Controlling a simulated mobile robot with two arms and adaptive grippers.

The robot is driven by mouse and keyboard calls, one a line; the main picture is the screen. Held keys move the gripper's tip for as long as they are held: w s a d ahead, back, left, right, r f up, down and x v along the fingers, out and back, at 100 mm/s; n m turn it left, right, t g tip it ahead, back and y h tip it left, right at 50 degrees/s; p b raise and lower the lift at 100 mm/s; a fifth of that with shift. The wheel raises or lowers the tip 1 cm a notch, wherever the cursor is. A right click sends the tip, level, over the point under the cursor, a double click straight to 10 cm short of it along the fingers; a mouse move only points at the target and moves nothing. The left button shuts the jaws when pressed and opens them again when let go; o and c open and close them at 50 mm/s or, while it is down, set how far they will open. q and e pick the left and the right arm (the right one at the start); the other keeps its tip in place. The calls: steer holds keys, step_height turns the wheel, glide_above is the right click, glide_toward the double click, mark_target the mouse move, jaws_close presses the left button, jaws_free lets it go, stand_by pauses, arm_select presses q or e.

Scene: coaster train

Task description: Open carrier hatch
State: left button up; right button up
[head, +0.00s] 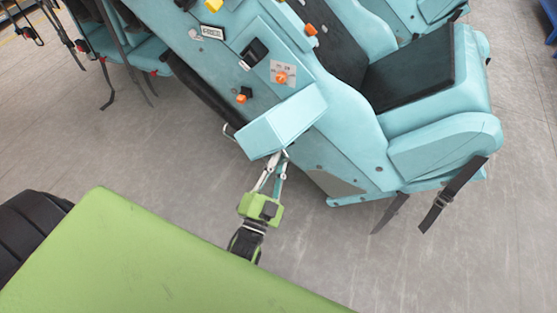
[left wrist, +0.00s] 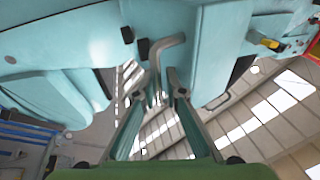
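The light-blue carrier (head: 350,150) fills the upper middle of the head view. A boxy light-blue flap, apparently the hatch (head: 283,122), juts out from its side. My left gripper (head: 281,160) is at the flap's lower edge, fingers pointing up at it. In the left wrist view the two fingers (left wrist: 156,90) stand apart, with a bent grey handle bar (left wrist: 167,47) reaching down between their tips. Gaps seem to show beside the bar; contact is unclear. My right gripper is not in view.
Black straps (head: 452,195) hang from the seat at the right. A control panel with an orange knob (head: 281,77) and a black lever (head: 254,52) sits above the flap. More seats with hanging straps stand at upper left. The grey floor (head: 420,275) is clear at lower right.

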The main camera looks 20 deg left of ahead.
arm_select(q)
steer(key=v, duration=0.7)
steer(key=shift+s, duration=0.3)
